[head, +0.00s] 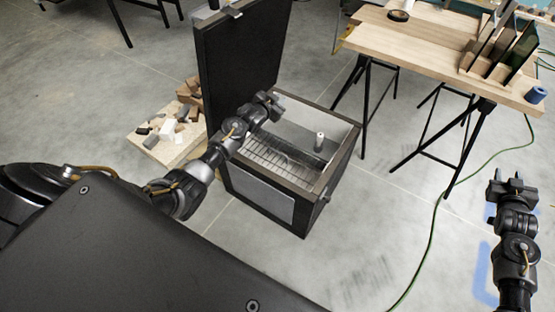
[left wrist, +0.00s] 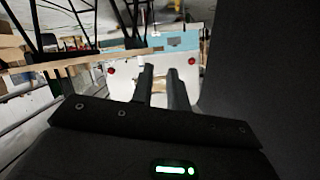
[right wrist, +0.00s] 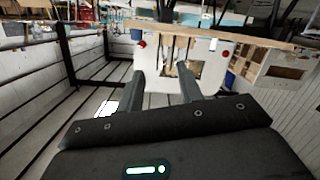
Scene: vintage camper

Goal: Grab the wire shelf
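The wire shelf (head: 275,155) is a pale metal grid lying inside an open dark box (head: 265,193). My left arm hides part of the grid's left side. My left gripper (head: 268,103) is over the box's back-left rim, by the raised lid, above and apart from the shelf. In the left wrist view its two fingers (left wrist: 160,75) stand a little apart with nothing between them. My right gripper (head: 511,182) is far to the right of the box, over bare floor. Its fingers (right wrist: 162,78) are wider apart and empty in the right wrist view. Neither wrist view shows the shelf.
The box's black lid (head: 238,65) stands upright at its left. A wooden trestle table (head: 420,45) is behind to the right. A green cable (head: 436,205) crosses the floor. Wood offcuts (head: 178,128) lie left.

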